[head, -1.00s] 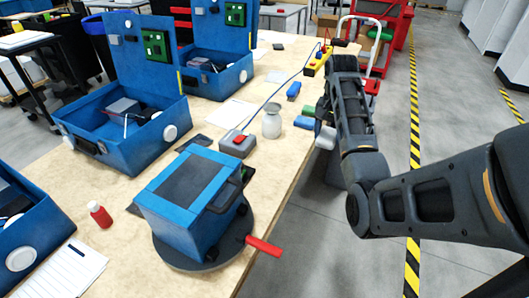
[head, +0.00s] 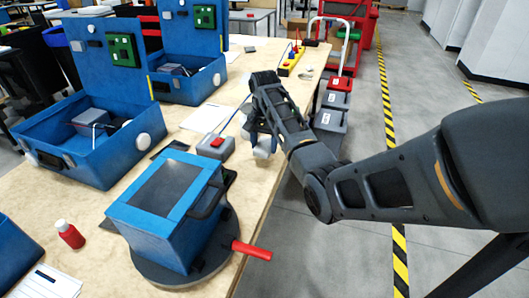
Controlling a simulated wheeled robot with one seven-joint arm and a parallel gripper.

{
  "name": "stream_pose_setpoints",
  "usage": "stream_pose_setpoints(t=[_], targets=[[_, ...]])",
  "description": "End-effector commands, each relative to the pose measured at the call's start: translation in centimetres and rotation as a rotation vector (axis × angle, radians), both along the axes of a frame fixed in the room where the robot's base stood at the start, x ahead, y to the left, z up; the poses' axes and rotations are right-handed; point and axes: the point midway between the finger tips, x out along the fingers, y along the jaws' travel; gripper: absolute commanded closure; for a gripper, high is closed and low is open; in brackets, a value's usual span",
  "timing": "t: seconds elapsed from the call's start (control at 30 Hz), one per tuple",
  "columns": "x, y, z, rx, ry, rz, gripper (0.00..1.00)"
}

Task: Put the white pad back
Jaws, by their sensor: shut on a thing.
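My gripper (head: 262,142) is over the right part of the table, right of the grey box with the red button. It is shut on a pale block, which looks like the white pad (head: 264,152). The pad shows only in part below the fingers, and I cannot tell whether it touches the table. The pale vase is mostly hidden behind my gripper and arm. The blue and green pads are hidden too.
A blue case (head: 170,205) with a black handle stands on a round grey turntable (head: 190,275) with a red lever (head: 252,250). The grey box with a red button (head: 216,146) is close left of my gripper. Open blue toolboxes (head: 95,140) line the left. Grey bins (head: 330,122) stand beyond the table's right edge.

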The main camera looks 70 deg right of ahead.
Motion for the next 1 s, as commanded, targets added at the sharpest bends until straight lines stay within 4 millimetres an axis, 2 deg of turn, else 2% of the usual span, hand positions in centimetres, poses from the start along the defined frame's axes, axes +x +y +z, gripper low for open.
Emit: stream_pose_setpoints(t=[0.1,0.27,0.67,0.7,0.93,1.0], targets=[[-0.2,0.1,-1.7,0.004,0.004,-0.001,0.68],[-0.1,0.0,-3.5,0.001,0.002,0.000,0.68],[-0.1,0.1,-4.0,0.001,0.002,0.000,0.68],[-0.1,0.1,-4.0,0.001,0.001,0.000,0.38],[-0.1,0.0,-4.0,0.001,0.001,0.000,0.16],[-0.1,0.0,-4.0,0.001,0.001,0.000,0.14]])
